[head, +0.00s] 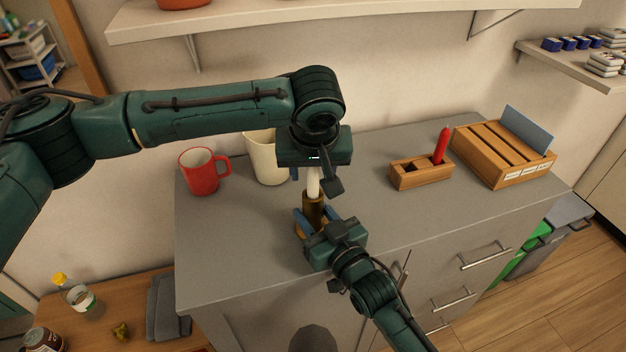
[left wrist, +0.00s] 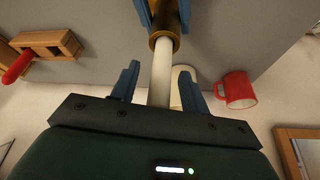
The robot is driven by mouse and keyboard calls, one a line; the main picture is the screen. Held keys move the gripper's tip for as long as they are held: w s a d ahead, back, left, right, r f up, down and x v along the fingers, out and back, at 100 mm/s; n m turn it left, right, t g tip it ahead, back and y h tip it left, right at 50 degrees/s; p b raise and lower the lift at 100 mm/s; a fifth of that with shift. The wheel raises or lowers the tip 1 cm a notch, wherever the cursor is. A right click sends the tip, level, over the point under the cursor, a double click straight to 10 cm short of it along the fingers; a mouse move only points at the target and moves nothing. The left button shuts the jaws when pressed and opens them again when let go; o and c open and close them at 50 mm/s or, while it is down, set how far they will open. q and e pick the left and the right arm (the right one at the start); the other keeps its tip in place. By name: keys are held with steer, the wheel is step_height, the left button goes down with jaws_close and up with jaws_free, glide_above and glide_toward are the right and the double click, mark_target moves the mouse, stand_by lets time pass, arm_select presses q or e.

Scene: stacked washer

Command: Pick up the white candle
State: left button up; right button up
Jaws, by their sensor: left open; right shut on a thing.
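The white candle (head: 313,184) stands in a brass-coloured holder (head: 313,210) above the grey counter, and it also shows in the left wrist view (left wrist: 162,72). My right gripper (head: 316,217) is shut on the holder; its blue fingers show on both sides of the holder in the left wrist view. My left gripper (head: 312,174) is above the holder, open, with the candle between its fingers (left wrist: 158,82). Gaps show on both sides of the candle. The candle's upper end is hidden by the left gripper in the head view.
A cream container (head: 262,160) stands close behind my left gripper. A red mug (head: 200,178) is to its left. A wooden block (head: 410,177) with a red candle (head: 441,146) and a slatted wooden box (head: 495,150) are on the right. The counter (head: 385,220) is clear between.

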arm_select(q)
steer(key=shift+w+f, duration=0.1)
steer(key=shift+f, duration=0.1)
jaws_close()
stand_by(0.4)
steer(key=shift+r, duration=0.1)
step_height(320, 180, up, 10)
stand_by(0.4)
arm_select(e)
steer(key=o, duration=1.1)
steer(key=shift+o, duration=0.2)
